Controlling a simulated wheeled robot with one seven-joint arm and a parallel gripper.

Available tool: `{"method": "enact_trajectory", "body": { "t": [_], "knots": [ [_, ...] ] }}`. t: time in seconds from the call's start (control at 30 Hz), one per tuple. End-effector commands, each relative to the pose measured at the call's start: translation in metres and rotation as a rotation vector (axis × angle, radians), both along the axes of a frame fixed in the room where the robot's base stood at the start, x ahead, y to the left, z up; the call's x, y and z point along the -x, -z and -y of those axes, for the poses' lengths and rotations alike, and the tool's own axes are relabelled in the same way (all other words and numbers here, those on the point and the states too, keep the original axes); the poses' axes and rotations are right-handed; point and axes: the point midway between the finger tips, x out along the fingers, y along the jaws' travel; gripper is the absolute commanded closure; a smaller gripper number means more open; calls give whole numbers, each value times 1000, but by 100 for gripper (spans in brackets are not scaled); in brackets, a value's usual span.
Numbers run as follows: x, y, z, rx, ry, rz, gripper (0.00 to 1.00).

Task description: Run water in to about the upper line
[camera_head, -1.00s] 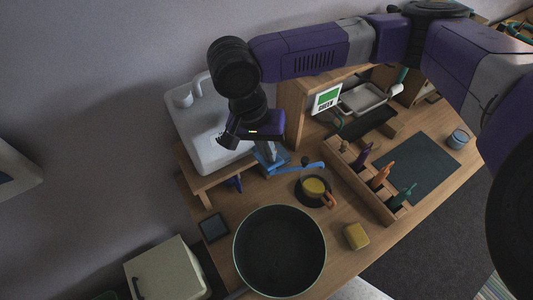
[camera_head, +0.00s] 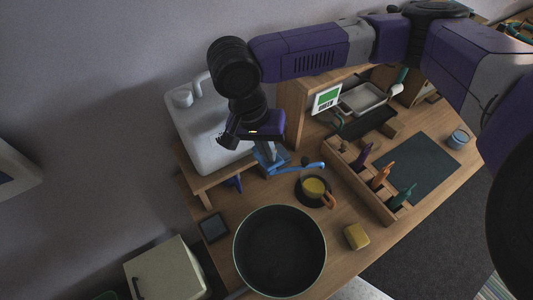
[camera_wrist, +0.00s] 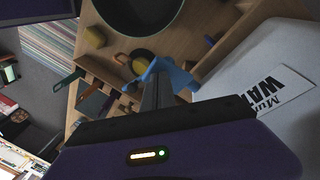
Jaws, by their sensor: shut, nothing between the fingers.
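A white water tank (camera_head: 212,140) stands on a wooden stand at the back left. Its label, reading "WAT…", shows in the wrist view (camera_wrist: 262,95). A blue tap (camera_head: 268,158) with a long blue lever (camera_head: 300,168) sticks out from its front. A mug (camera_head: 325,193) with yellow inside and an orange handle stands on a dark round base by the lever. Its water level and lines cannot be made out. My gripper (camera_wrist: 157,70) is shut and empty, its fingertips close to the blue tap (camera_wrist: 175,76); I cannot tell whether they touch.
A large dark pot (camera_head: 280,250) stands at the front of the table. A yellow block (camera_head: 356,236) lies to its right. A wooden rack (camera_head: 345,178) holds several coloured tools. A green-screened sign (camera_head: 326,99) stands behind. A dark mat (camera_head: 425,165) lies clear at right.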

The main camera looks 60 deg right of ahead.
Motion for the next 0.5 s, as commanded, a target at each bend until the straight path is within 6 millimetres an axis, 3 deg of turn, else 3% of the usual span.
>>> {"method": "enact_trajectory", "body": {
  "t": [0.5],
  "knots": [
    [3,11,-1,0,0,-1,100]
  ]
}}
